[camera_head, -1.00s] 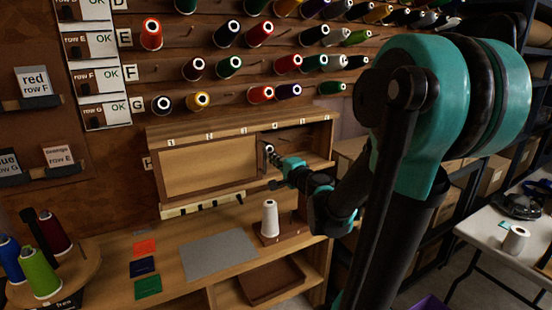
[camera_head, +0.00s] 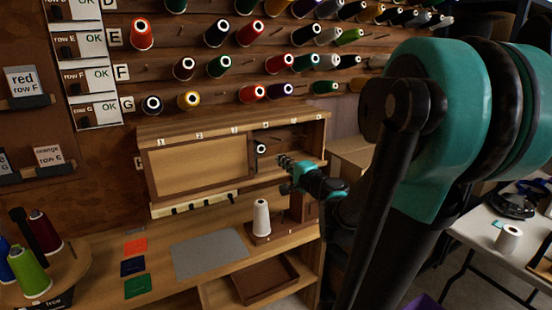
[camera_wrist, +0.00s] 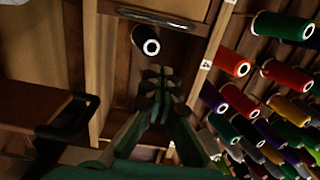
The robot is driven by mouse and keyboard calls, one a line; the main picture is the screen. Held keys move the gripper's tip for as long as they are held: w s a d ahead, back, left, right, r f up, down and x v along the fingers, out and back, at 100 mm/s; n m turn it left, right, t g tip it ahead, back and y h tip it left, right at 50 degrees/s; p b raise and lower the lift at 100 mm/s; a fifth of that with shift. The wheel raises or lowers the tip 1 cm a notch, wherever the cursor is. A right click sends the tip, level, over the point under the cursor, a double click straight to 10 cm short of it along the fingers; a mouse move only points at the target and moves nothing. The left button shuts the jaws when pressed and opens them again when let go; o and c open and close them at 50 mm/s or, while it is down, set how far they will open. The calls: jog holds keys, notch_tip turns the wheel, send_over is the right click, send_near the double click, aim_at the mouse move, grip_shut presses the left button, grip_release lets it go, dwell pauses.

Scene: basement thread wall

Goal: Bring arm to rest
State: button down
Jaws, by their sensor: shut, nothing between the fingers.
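My gripper (camera_head: 284,160) is shut and empty, in front of the open right part of the wooden cabinet (camera_head: 190,133) under the thread wall. In the wrist view the closed fingers (camera_wrist: 160,80) point into the cabinet. A dark spool with a white core (camera_head: 261,149) sits inside the open compartment, left of the fingertips in the head view and apart from them. It also shows in the wrist view (camera_wrist: 147,42), just beyond the fingertips. My arm spans the right side of the head view and hides part of the shelving.
A white cone (camera_head: 261,217) stands on a small wooden base on the bench, below my gripper. A grey mat (camera_head: 210,252) lies beside it. Rows of spools (camera_head: 250,33) stick out from the wall above. A white table (camera_head: 480,229) stands at right. Coloured cones (camera_head: 33,272) stand at left.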

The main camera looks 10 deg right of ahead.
jog(key=s+a+f+n+g, duration=0.4)
jog(key=s+f+n+g, duration=0.45)
jog(key=s+f, duration=0.55)
jog(key=s+d+f+n+g+h, duration=0.4)
jog(key=s+d+f+n+h, duration=0.1)
jog(key=s+d+f+h, duration=0.2)
notch_tip(320, 180, down, 3)
jog(key=shift+s+d+f, duration=0.15)
jog(key=shift+s+d, duration=0.35)
jog(key=shift+d, duration=0.75)
